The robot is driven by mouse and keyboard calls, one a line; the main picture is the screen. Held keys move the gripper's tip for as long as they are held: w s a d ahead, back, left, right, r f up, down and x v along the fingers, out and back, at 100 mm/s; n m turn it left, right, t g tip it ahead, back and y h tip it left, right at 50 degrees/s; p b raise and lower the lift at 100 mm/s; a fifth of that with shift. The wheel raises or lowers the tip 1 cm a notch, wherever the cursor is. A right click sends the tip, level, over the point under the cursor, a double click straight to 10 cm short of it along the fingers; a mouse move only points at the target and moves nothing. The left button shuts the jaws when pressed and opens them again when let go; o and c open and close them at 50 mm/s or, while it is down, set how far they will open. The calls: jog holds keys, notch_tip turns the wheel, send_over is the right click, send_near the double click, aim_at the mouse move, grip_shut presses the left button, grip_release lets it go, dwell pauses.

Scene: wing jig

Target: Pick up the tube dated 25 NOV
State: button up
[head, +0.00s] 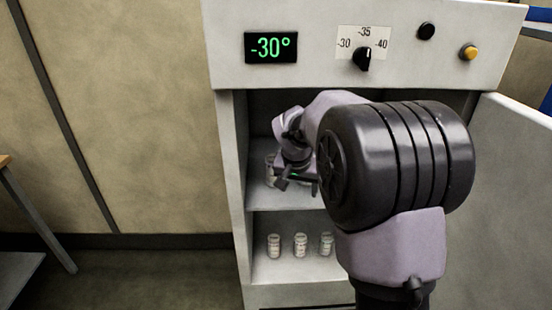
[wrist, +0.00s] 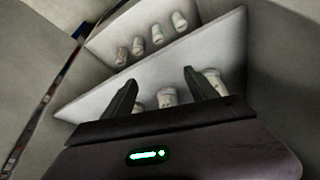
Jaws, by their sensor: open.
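Small pale tubes with printed labels stand upright in the open cabinet; no date is readable, so I cannot tell which is 25 NOV. In the head view one tube (head: 270,170) shows at the left of the upper shelf, beside my gripper (head: 297,180). In the wrist view my gripper (wrist: 159,76) is open, its two dark fingers reaching over the nearer shelf. A tube (wrist: 167,97) shows between the fingers, another (wrist: 138,108) is partly hidden by the left finger, and a third (wrist: 215,81) stands just right of the right finger.
The lower shelf (head: 285,272) holds several tubes, three of them visible (head: 300,245) in the head view. The cabinet's display (head: 271,47) reads -30°, with a knob (head: 362,60) beside it. The cabinet door (head: 512,180) stands open at right. My arm hides much of the interior.

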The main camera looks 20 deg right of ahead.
jog(key=w+d, duration=0.2)
jog(key=w, duration=0.1)
jog(key=w+d, duration=0.2)
jog(key=w, duration=0.1)
jog(key=w+d+b, duration=0.1)
jog(key=w+d, duration=0.2)
jog(key=w, duration=0.1)
jog(key=shift+f, duration=0.2)
jog(key=shift+w+d+f+b, duration=0.15)
jog(key=shift+w+f+b, duration=0.1)
jog(key=shift+f+b, duration=0.4)
jog(key=shift+r, duration=0.15)
grip_shut()
